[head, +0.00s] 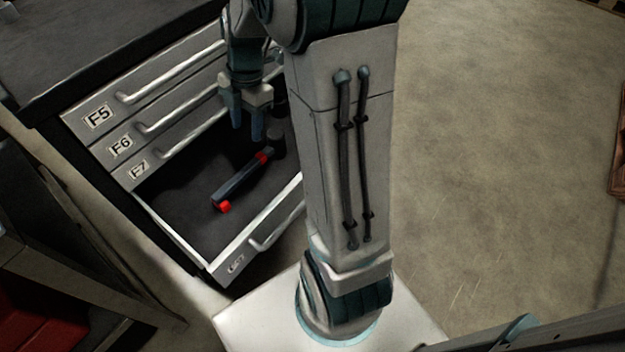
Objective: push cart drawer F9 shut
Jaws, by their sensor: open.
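One cart drawer (207,266) stands pulled far out below the drawer marked F7. The small label on its front is too blurred to read, so I cannot confirm it is F9. Its front has a pale bar handle (275,229), and the right part of the drawer is hidden behind my arm. A dark tool with red parts (240,184) lies on the drawer's dark floor. My gripper (248,127) is open and points down, with its fingers over the back part of the open drawer, near the closed fronts. Nothing shows between the fingers.
Drawers F5 (97,117), F6 (120,146) and F7 (138,169) look shut above, with bar handles. The dark cart top (90,40) is at upper left. A red object (40,315) stands at lower left. The floor (490,150) at right is clear.

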